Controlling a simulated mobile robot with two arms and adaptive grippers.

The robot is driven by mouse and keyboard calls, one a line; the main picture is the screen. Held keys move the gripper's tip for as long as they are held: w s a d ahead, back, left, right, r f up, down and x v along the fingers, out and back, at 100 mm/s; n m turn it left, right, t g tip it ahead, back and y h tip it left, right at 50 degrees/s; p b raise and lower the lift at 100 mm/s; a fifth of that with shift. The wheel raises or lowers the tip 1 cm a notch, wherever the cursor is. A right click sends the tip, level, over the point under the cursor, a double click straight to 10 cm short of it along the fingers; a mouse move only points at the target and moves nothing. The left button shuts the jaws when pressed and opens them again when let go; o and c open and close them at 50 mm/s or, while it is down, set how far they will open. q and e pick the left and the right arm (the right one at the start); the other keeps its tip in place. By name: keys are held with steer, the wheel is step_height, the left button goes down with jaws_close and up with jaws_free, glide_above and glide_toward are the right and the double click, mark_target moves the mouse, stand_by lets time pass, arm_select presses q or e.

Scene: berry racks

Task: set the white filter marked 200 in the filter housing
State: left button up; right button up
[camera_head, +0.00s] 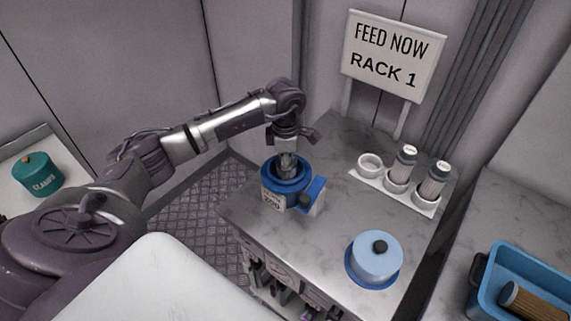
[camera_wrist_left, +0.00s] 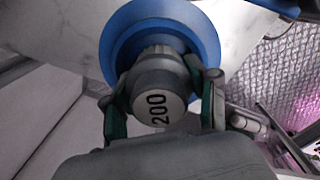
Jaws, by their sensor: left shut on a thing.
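My left gripper (camera_wrist_left: 165,105) is shut on the white filter marked 200 (camera_wrist_left: 158,108), whose round end cap faces the left wrist camera. In the head view the left gripper (camera_head: 287,158) points down over the blue filter housing (camera_head: 272,188), with the filter mostly hidden between its fingers. The filter's lower part is in or just over the housing's round opening; I cannot tell how deep. The housing's blue ring also shows in the left wrist view (camera_wrist_left: 118,40), around the filter. A label reading 200 is on the housing's front. My right gripper is not in view.
A white rack (camera_head: 408,199) holds two filters and has one empty ring at its left. A light-blue lid with a black knob (camera_head: 375,259) sits on the counter. A blue bin (camera_head: 492,286) with a brown filter is at right. A green clamps pot (camera_head: 38,174) is at left.

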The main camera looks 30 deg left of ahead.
arm_select(q)
steer(key=shift+s+d+f, duration=0.1)
steer(key=shift+s+f, duration=0.25)
steer(key=shift+f, duration=0.35)
steer(key=shift+c, duration=0.6)
steer(key=shift+o, duration=0.4)
steer(key=shift+s+d+f+b, duration=0.1)
steer(key=shift+f+b, duration=0.2)
steer(key=shift+b, duration=0.05)
steer(key=shift+c, duration=0.5)
steer(key=o, duration=1.5)
steer(key=shift+w+f, duration=0.3)
steer(key=shift+f, duration=0.05)
steer(key=shift+o, duration=0.2)
steer(key=shift+w+r, duration=0.15)
steer(key=shift+r, duration=0.25)
step_height(320, 180, up, 12)
steer(key=shift+f, duration=0.15)
